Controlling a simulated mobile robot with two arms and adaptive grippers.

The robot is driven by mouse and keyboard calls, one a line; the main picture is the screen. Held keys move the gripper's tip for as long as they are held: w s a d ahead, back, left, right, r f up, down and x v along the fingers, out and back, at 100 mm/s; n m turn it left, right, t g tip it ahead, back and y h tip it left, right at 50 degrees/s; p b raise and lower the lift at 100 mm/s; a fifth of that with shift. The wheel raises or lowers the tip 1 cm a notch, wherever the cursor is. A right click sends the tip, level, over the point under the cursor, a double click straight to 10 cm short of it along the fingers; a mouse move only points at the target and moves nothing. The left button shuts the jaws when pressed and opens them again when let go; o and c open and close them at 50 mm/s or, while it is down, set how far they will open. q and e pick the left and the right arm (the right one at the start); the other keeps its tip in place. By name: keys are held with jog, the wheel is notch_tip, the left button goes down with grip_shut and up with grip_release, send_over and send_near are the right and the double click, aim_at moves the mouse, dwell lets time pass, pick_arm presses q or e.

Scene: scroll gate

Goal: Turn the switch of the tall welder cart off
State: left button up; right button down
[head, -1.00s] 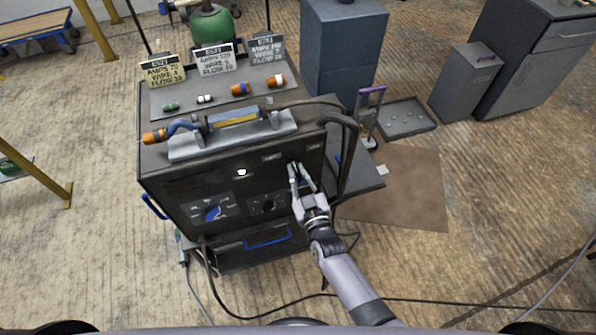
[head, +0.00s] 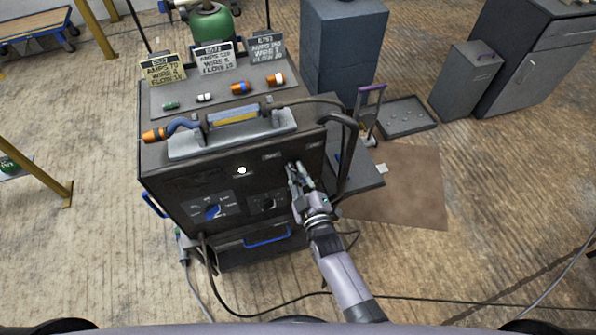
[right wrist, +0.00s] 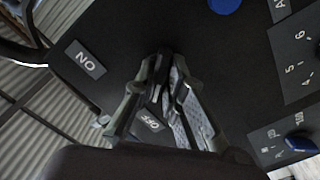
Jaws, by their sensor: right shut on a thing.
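The tall welder cart (head: 165,185) stands in the middle of the head view, its dark front panel facing me. My right gripper (head: 296,170) is at the panel's upper right. In the right wrist view my right gripper (right wrist: 160,68) has its fingertips together at the panel, shut on the switch, which the fingers almost wholly hide. An ON plate (right wrist: 86,58) shows on one side of the fingertips. An OFF plate (right wrist: 152,122) shows between the fingers. My left gripper is not in view.
A blue knob (head: 211,212) and a black knob (head: 268,204) sit lower on the panel. A white light (head: 241,170) glows left of my gripper. Hoses (head: 350,150) hang close at the cart's right side. A brown mat (head: 410,190) lies on the floor at right.

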jog(key=c, duration=1.7)
grip_release()
jog(key=shift+o, duration=0.2)
jog(key=shift+s, duration=0.1)
jog(key=v, duration=1.2)
